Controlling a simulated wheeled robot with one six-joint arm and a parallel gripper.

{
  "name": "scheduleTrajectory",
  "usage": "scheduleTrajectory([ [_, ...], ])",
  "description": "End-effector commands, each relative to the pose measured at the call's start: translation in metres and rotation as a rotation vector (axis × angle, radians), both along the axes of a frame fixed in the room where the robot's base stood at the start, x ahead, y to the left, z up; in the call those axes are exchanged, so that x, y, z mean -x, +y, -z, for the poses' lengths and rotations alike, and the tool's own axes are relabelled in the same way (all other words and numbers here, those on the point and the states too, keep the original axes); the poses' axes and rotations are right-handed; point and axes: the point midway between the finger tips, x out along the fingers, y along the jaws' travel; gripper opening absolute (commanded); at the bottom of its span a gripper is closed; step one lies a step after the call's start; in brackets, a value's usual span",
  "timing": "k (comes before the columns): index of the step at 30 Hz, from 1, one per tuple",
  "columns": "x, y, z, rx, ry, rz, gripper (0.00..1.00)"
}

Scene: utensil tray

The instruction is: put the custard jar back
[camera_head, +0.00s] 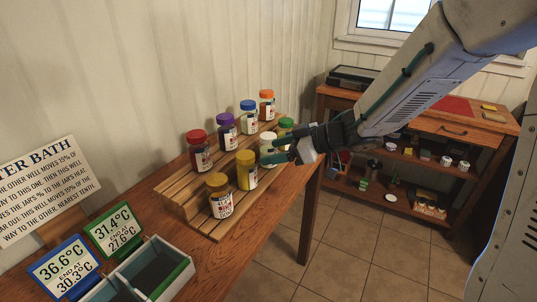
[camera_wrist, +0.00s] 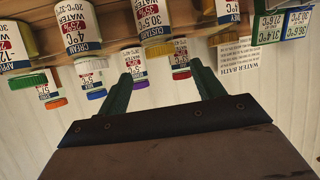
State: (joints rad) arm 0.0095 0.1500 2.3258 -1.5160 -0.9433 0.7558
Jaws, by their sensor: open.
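The custard jar (camera_head: 246,172) has a yellow lid and stands upright on the lower step of the wooden rack (camera_head: 217,232), between an amber-lidded jar (camera_head: 219,197) and the white-lidded cream jar (camera_head: 268,153). My gripper (camera_head: 280,150) is open and empty, beside the yellow and white lids in the head view. In the wrist view my gripper (camera_wrist: 162,85) has its fingers spread to either side of the custard lid's line, apart from it. Part of the cream jar is hidden by my gripper.
Red (camera_head: 199,150), purple (camera_head: 227,130), blue (camera_head: 249,116) and orange (camera_head: 267,103) lidded jars fill the upper step. A green-lidded jar (camera_head: 286,126) ends the lower row. A two-well water bath (camera_head: 183,274) with temperature signs stands front left; its visible wells hold no jar.

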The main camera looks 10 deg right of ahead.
Motion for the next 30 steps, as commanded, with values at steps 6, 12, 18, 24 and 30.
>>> scheduleTrajectory([
  [6, 0.002, -0.003, -0.002, 0.0, 0.0, 0.0, 0.67],
  [12, -0.015, -0.025, -0.021, 0.076, -0.079, 0.157, 0.67],
  [18, -0.022, -0.115, -0.072, 0.298, -0.156, 0.641, 0.67],
  [24, 0.06, -0.198, -0.089, 0.483, 0.067, 1.049, 0.67],
  [30, 0.188, -0.206, -0.073, 0.56, 0.499, 1.167, 0.67],
])
